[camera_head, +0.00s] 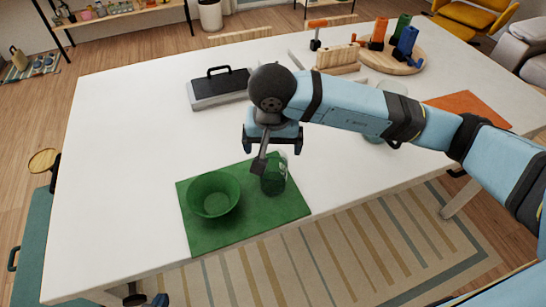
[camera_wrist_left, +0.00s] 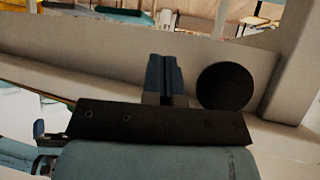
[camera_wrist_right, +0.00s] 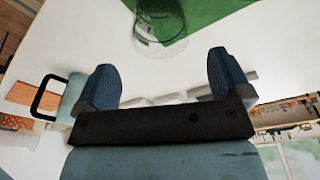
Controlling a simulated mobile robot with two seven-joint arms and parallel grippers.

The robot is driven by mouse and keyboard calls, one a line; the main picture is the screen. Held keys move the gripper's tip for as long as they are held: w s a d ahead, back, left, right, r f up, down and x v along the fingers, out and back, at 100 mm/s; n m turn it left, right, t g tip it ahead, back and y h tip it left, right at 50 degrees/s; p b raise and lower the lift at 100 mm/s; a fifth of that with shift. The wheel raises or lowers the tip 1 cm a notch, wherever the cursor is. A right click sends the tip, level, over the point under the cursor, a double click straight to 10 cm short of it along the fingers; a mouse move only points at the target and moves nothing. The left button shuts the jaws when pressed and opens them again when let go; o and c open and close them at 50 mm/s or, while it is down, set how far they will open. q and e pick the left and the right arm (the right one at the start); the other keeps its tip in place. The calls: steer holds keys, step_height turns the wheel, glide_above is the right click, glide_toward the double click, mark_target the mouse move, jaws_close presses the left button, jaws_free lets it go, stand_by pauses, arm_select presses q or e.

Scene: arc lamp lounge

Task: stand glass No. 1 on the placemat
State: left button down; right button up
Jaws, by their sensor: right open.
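A clear glass (camera_head: 273,180) with a pale mark stands upright on the green placemat (camera_head: 245,236), right of a green bowl (camera_head: 213,194). I cannot read a number on it. My right gripper (camera_head: 272,148) is open and empty, just behind and above the glass. In the right wrist view the glass (camera_wrist_right: 158,38) is beyond the spread fingers (camera_wrist_right: 165,82), apart from them, over the placemat's edge (camera_wrist_right: 205,18). My left gripper (camera_wrist_left: 165,80) is shut and empty, low by the table's near left side.
A black-handled grey block (camera_head: 219,88), a wooden rack (camera_head: 337,58) and a round board (camera_head: 405,66) with coloured items stand farther back. An orange mat (camera_head: 468,107) lies right. The table's left (camera_head: 125,150) is clear.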

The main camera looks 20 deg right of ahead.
steer(key=shift+s+a+r, duration=0.1)
steer(key=shift+s+r, duration=0.05)
steer(key=shift+r, duration=0.75)
steer(key=shift+s+r, duration=0.1)
steer(key=shift+r, duration=0.8)
